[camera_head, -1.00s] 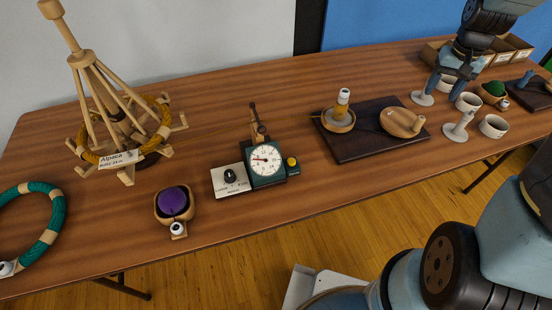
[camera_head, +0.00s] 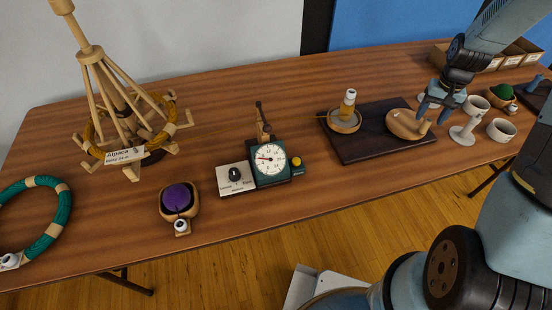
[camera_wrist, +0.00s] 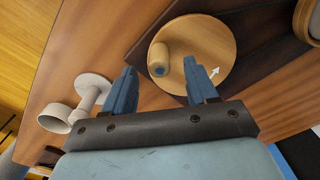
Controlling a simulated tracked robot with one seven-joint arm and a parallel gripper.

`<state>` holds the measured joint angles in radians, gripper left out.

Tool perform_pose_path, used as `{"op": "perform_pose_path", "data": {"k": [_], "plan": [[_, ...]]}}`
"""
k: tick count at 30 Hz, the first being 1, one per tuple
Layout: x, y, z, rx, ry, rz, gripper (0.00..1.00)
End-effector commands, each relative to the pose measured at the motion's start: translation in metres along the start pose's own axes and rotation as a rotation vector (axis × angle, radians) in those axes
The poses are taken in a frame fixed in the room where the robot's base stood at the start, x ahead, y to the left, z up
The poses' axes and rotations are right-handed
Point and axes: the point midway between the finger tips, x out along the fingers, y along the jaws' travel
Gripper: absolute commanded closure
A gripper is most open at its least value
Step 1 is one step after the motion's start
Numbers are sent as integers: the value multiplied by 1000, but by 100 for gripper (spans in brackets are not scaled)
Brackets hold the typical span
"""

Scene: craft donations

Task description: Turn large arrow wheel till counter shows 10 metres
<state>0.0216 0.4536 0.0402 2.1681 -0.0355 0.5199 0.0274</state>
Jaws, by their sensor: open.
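The large arrow wheel (camera_head: 401,123) is a flat wooden disc with a peg handle on a dark board; the wrist view shows its white arrow (camera_wrist: 214,73) near the rim and its handle (camera_wrist: 158,56). My gripper (camera_head: 432,112) is open and above the wheel's right side. In the wrist view, my fingers (camera_wrist: 160,68) are apart with the handle showing between and beyond them; I cannot tell that they touch it. The counter (camera_head: 269,158) is a dark green box with a white round dial. Its red hand points left; its numbers are too small to read surely.
A smaller wooden wheel with a bobbin (camera_head: 346,112) shares the dark board (camera_head: 366,147). A skein winder (camera_head: 118,110) stands left. A selector plate (camera_head: 236,187) adjoins the counter.

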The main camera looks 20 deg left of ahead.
Motion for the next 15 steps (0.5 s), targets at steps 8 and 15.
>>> {"op": "perform_pose_path", "data": {"k": [8, 15], "plan": [[26, 0, 0, 0, -2, 0, 43], [38, 0, 0, 1, -1, 0, 43]]}}
